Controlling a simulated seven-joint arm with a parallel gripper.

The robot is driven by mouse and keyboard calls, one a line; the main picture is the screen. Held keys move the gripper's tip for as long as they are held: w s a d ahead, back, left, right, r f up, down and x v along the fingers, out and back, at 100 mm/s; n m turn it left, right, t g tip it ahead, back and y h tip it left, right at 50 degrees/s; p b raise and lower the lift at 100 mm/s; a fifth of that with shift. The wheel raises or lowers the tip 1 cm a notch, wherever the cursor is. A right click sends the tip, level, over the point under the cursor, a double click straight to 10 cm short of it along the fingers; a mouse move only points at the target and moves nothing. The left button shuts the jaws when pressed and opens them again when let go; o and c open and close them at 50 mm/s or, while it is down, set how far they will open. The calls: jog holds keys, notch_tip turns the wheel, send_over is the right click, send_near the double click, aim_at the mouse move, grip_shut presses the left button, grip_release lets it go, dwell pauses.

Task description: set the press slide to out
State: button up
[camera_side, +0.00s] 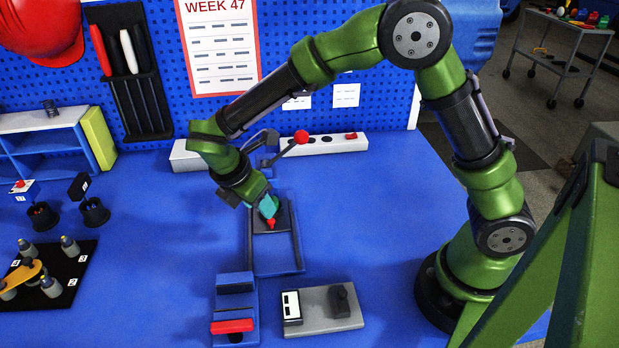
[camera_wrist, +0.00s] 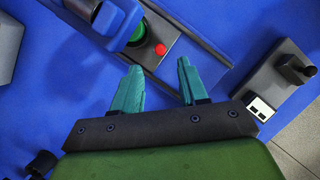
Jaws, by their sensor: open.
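The press slide is a dark plate (camera_side: 284,212) on a blue frame with two rails (camera_side: 297,250). It sits at the far part of the rails, by the press; the near part is empty. Its red knob (camera_side: 271,224) also shows in the wrist view (camera_wrist: 162,49), beside a green disc (camera_wrist: 144,52) partly under the blue press head (camera_wrist: 118,22). The press lever has a red ball (camera_side: 302,137). My gripper (camera_side: 268,207), with teal fingers, is open and close to the knob. In the wrist view (camera_wrist: 159,65) the knob lies just beyond the fingertips, with nothing between them.
A grey box with a white switch (camera_side: 322,309) stands right of the rails' near end. A blue block with a red bar (camera_side: 232,327) stands to the left. A black board with posts (camera_side: 62,298) is far left. The blue table is clear to the right.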

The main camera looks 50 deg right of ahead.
aim_at(271, 221)
jog(key=x, duration=0.6)
jog(key=shift+c, duration=0.2)
grip_shut()
